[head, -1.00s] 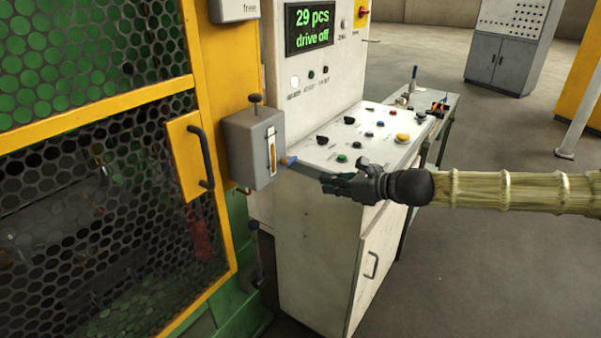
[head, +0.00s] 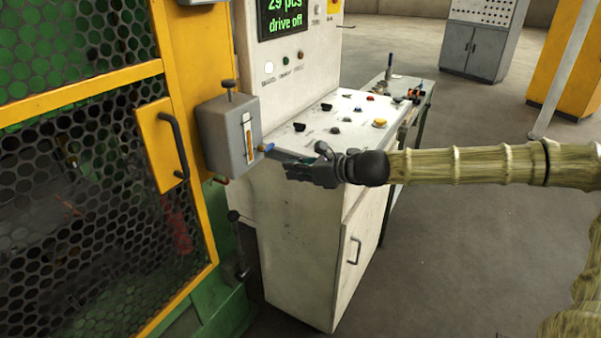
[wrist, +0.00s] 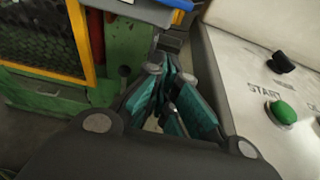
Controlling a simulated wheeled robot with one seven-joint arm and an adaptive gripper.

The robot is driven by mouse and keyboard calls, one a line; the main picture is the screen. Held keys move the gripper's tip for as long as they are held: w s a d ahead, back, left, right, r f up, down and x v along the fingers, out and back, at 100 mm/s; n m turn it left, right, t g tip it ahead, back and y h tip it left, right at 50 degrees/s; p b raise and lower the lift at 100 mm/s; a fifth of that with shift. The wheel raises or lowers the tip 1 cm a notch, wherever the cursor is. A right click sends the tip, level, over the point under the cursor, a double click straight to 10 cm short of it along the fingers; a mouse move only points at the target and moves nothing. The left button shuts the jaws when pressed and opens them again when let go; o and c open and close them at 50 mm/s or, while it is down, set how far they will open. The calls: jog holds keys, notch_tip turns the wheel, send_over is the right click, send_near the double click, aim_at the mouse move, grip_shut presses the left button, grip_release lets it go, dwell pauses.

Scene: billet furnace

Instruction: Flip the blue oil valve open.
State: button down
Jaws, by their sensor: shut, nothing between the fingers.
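The blue oil valve (head: 266,148) is a small blue lever at the lower right side of a grey oil box (head: 215,140) with a sight glass. The lever points right, toward the console. My gripper (head: 288,168) is shut and empty, just right of the lever and slightly below it, apparently a small gap away. In the wrist view my gripper's teal-padded fingers (wrist: 172,62) are together. A blue piece, likely the lever (wrist: 180,4), shows at the top edge there, partly cut off, beside the grey box (wrist: 140,10).
The white console (head: 300,220) with buttons stands close behind my gripper; its green START button (wrist: 282,112) is at right in the wrist view. A yellow guard door with a black handle (head: 176,145) is left of the box. Open floor (head: 450,240) lies right.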

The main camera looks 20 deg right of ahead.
aim_at(268, 147)
jog(key=shift+w+a+r+p, duration=0.15)
jog(key=shift+w+a+r, duration=0.3)
jog(key=shift+w, duration=0.2)
jog(key=shift+w+a+r+p, duration=0.2)
jog(key=shift+w+a+r, duration=0.15)
jog(key=shift+w+a, duration=0.25)
jog(key=shift+w+a+r+p, duration=0.15)
jog(key=shift+w+a+r, duration=0.3)
jog(key=shift+w, duration=0.2)
jog(key=shift+f+b, duration=0.15)
jog(key=shift+b, duration=0.25)
